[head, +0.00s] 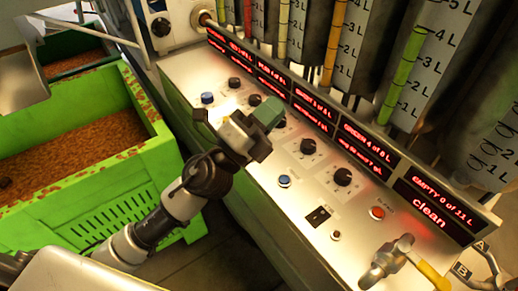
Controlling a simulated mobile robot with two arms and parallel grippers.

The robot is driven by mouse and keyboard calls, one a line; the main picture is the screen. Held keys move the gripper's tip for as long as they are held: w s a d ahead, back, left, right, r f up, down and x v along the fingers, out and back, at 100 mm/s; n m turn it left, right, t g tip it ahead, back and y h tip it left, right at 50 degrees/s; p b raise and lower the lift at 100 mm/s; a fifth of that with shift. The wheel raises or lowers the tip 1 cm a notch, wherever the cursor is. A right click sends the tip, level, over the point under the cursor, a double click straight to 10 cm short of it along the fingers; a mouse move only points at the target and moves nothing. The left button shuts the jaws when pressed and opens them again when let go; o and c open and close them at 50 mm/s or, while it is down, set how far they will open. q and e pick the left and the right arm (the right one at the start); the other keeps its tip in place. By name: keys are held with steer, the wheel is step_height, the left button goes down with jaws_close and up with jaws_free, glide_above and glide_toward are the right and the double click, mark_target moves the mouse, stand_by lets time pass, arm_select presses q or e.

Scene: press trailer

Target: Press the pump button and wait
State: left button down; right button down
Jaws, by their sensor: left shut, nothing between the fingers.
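The control panel (312,207) slopes across the middle, with several black knobs and push buttons. A blue button (207,98) sits at its upper left, another blue button (284,181) right of my gripper, and a lit red button (377,213) near its right end. No readable label shows which one is the pump button. My left gripper (250,128) is shut and empty over the panel's middle, hiding part of it. A green block-like piece (268,113) shows at its tip. I cannot tell whether the gripper touches a button. My right gripper is not in view.
Red-lit displays (437,213) run behind the panel; the right one reads "EMPTY" and "clean". Marked tanks (420,75) stand above them. A tap with a yellow handle (425,272) juts out at the lower right. A green bin (108,210) of brown granules stands left.

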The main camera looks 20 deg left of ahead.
arm_select(q)
steer(key=s+d+f+m+g+h, duration=0.1)
steer(key=d+m+g, duration=0.2)
steer(key=m+g, duration=0.6)
steer(key=s+d+f+m+g+h, duration=0.1)
steer(key=d+m+g, duration=0.3)
steer(key=m, duration=0.9)
steer(key=w+a+f+m+t+y, duration=0.1)
steer(key=w+a+f+m+y, duration=0.1)
steer(key=w+a+y, duration=0.5)
steer(key=a+f+y, duration=0.1)
steer(key=a+y, duration=0.3)
steer(key=shift+w+a+t, duration=0.15)
steer(key=shift+a+t, duration=0.05)
steer(key=shift+t, duration=0.1)
steer(key=shift+f, duration=0.1)
step_height(320, 180, down, 8)
steer(key=b, duration=0.4)
steer(key=shift+f+b, duration=0.3)
steer(key=shift+b, duration=0.4)
